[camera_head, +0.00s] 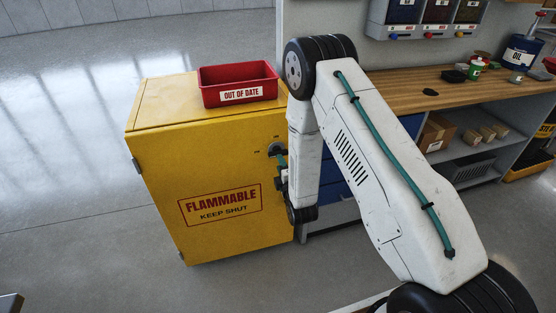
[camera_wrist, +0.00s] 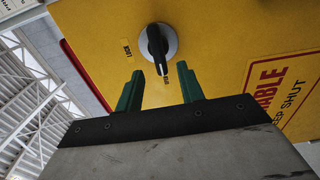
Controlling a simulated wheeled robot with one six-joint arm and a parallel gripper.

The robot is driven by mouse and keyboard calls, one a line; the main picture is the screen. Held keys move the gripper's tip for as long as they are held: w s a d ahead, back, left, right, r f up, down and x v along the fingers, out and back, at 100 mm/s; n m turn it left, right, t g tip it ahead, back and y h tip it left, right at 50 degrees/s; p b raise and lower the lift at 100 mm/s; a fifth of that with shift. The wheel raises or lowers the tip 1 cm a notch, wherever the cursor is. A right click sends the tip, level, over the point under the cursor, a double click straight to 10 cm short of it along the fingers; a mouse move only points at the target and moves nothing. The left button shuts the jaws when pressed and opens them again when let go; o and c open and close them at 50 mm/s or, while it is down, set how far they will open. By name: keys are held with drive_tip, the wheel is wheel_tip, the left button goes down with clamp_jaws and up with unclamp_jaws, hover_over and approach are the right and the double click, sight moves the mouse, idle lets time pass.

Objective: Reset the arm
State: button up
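My arm is stretched out to the yellow flammable cabinet (camera_head: 165,165), with my gripper (camera_head: 281,172) at the upper right of its front, partly hidden by my arm. In the wrist view, the two green fingers of my gripper (camera_wrist: 160,85) are apart with nothing between them. A black knob on a grey round base (camera_wrist: 157,43) lies just beyond the fingertips. The knob's pointer is turned toward the gap between the fingers. I see no contact with the knob. The cabinet door appears shut.
A red bin marked "OUT OF DATE" (camera_head: 240,85) stands on the cabinet top. At the right, a wooden workbench (camera_head: 400,92) carries an oil can (camera_head: 521,52) and small items, with shelves below. Open grey floor (camera_head: 60,120) lies left of the cabinet.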

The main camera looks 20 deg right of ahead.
drive_tip(key=s, duration=0.2)
drive_tip(key=shift+s, duration=0.3)
